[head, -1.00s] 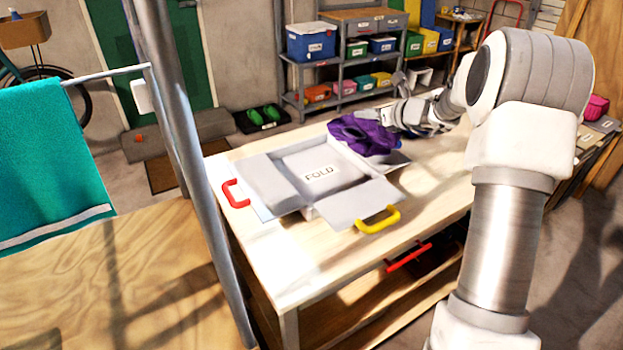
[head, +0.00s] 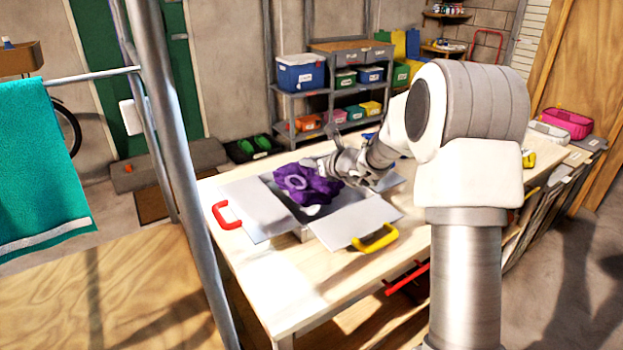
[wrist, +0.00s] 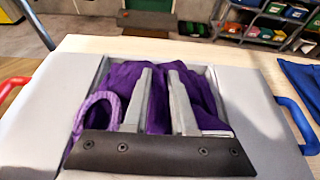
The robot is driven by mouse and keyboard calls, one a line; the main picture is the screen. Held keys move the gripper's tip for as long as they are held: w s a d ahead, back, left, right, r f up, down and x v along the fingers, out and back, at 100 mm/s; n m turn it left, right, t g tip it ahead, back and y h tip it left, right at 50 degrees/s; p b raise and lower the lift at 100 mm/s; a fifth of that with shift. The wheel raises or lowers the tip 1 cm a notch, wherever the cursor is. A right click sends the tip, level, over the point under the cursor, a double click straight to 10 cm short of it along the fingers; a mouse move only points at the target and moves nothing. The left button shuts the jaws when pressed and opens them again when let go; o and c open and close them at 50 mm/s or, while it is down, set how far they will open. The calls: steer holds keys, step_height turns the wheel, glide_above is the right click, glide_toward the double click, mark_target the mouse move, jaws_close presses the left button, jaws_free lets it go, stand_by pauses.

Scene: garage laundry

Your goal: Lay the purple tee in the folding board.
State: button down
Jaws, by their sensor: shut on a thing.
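The purple tee (head: 300,184) lies bunched over the middle panel of the grey folding board (head: 350,222), its ring-like collar showing. In the wrist view the tee (wrist: 205,95) spreads between and around the fingers, inside the board's raised frame. My gripper (head: 335,165) is at the tee's right side in the head view. In the wrist view my gripper (wrist: 160,72) has its two fingers close together with purple cloth between them, shut on the tee. The tee hides the board's FOLD label.
The board has a red handle (head: 226,214), a yellow handle (head: 376,238) and a blue handle (wrist: 297,125). Blue cloth (wrist: 302,80) lies on the table right of the board. A metal post (head: 175,150) stands at left. The table's front left is clear.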

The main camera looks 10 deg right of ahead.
mark_target(312, 174)
steer(key=shift+f+b, duration=0.55)
steer(key=shift+f, duration=1.35)
steer(key=shift+f, duration=0.1)
steer(key=shift+f, duration=0.15)
steer(key=c, duration=0.7)
jaws_free()
